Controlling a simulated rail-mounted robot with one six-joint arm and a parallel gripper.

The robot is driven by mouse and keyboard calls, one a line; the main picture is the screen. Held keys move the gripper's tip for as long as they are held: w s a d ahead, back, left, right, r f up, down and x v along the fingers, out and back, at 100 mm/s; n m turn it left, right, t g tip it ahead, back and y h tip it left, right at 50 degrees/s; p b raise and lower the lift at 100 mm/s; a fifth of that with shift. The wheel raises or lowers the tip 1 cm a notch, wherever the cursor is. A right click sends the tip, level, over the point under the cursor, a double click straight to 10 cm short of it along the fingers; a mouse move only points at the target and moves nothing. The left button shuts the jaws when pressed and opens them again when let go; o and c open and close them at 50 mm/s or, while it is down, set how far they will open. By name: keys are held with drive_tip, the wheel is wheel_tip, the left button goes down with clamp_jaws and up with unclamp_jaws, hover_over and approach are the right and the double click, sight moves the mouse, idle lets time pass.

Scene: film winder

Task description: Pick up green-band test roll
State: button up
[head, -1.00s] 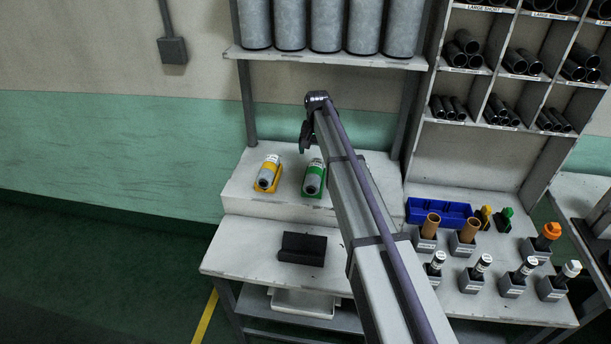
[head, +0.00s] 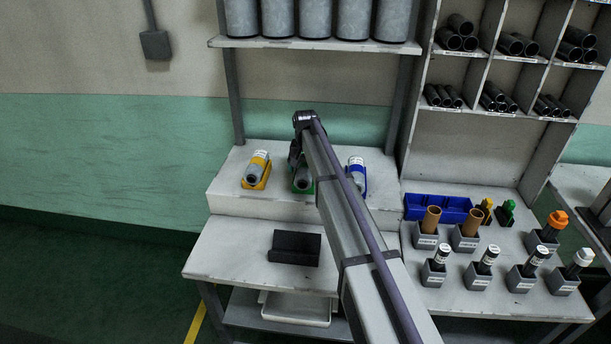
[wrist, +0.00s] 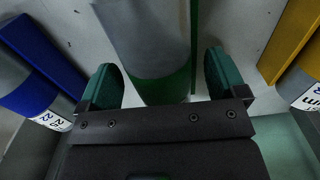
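The green-band test roll (head: 302,181) is a grey cylinder in a green cradle on the raised white shelf, partly hidden by my arm in the head view. In the wrist view the roll (wrist: 158,50) shows its grey body and green band between my two green fingertips. My gripper (wrist: 162,82) is open, with one finger on each side of the roll and a gap on both sides. In the head view my gripper (head: 295,153) is a dark shape over the roll's far end.
A yellow-band roll (head: 257,170) sits to the left and a blue-band roll (head: 357,176) to the right, each in its own cradle. A shelf of large grey cylinders (head: 318,20) hangs above. A black block (head: 296,248) lies on the lower bench.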

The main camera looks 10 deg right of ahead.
drive_tip(key=c, duration=1.2)
